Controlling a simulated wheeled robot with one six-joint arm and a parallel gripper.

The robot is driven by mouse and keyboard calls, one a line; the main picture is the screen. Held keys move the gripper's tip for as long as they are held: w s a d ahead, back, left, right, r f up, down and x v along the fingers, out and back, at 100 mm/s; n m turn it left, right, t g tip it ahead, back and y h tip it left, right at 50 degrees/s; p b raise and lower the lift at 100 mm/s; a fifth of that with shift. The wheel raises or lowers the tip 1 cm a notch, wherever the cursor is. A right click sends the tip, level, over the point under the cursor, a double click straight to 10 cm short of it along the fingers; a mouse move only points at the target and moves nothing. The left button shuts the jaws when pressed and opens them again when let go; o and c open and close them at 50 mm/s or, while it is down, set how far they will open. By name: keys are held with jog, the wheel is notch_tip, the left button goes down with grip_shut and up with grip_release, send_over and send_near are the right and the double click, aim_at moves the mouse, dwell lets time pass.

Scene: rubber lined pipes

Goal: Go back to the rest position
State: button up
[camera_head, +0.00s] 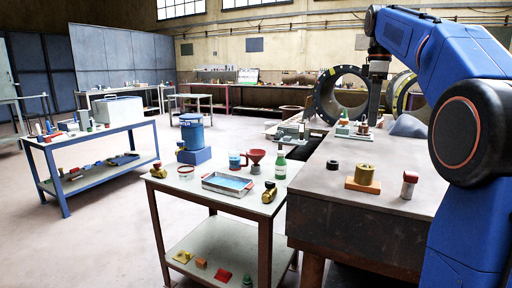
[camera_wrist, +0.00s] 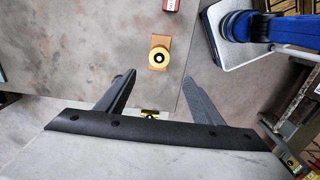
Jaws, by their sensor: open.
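My gripper (camera_wrist: 160,95) is open in the wrist view, with its two dark fingers apart and nothing between them. Beyond the fingertips, a brass ring-shaped piece (camera_wrist: 159,57) sits on a wooden block, on the grey bench top. In the head view my blue arm rises at the right and bends over. Its end hangs down over the bench in front of the large black pipe ring. The brass piece also shows in the head view (camera_head: 364,173), nearer than my gripper, on its orange-brown block. The fingertips are hard to make out there.
On the dark bench (camera_head: 350,200) stand a red-capped jar (camera_head: 409,184) and a small black ring (camera_head: 332,165).

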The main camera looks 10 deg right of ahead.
jog(key=s+a+f+m+t, duration=0.1)
jog(key=s+a+f+m, duration=0.2)
jog(key=s+f, duration=0.7)
jog(key=s+a+f+m+t, duration=0.2)
jog(key=s+a+f+m, duration=0.2)
jog(key=s+a+f, duration=0.3)
jog(key=s+a+f+m+t, duration=0.1)
jog(key=s+a+f+m, duration=0.3)
jog(key=s+f, duration=0.9)
notch_tip(320, 180, down, 5)
jog(key=shift+a+f+t, duration=0.15)
jog(key=shift+a+t, duration=0.25)
jog(key=shift+a, duration=0.4)
